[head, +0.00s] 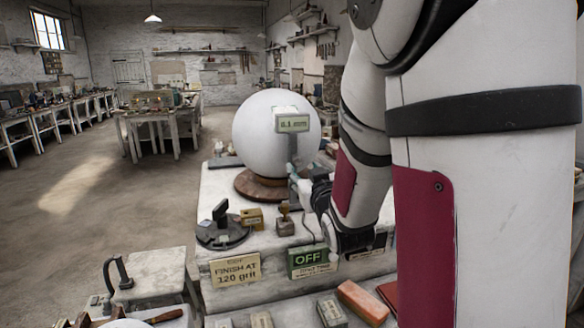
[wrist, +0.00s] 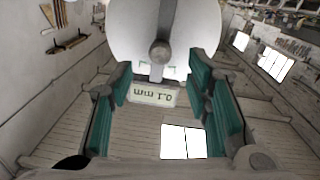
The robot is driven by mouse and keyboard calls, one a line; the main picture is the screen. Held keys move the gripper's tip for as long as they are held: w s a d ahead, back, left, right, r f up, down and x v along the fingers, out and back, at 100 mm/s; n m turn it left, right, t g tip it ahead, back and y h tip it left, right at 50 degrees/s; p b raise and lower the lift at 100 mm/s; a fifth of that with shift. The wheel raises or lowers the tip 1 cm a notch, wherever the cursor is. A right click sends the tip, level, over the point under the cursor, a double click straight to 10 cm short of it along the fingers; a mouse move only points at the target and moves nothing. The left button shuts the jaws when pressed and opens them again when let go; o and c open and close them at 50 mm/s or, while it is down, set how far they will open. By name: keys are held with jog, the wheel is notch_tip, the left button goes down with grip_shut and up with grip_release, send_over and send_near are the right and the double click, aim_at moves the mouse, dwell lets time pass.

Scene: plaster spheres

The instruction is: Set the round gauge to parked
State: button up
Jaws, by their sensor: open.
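The gauge (head: 292,124) shows as a pale box with a small green display reading 0.1 mm, on a post in front of a large white plaster sphere (head: 262,120). In the wrist view the gauge display (wrist: 152,96) appears upside down below the sphere (wrist: 130,25), with a grey round-ended part above it. My gripper (head: 300,184) is at the post, below the display. In the wrist view my gripper (wrist: 162,76) is open, its green-padded fingers either side of the gauge. Contact cannot be told. My arm hides the right side.
The sphere rests on a brown round base (head: 262,187) on a white bench. A dark round stand (head: 222,232), a small yellow box (head: 252,218) and a green OFF sign (head: 308,261) sit near the bench front. A FINISH AT 120 grit sign (head: 235,269) is left of it. Floor at left is clear.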

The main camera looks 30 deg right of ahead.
aim_at(299, 163)
jog(key=x, duration=0.8)
jog(key=shift+p, duration=0.35)
grip_shut()
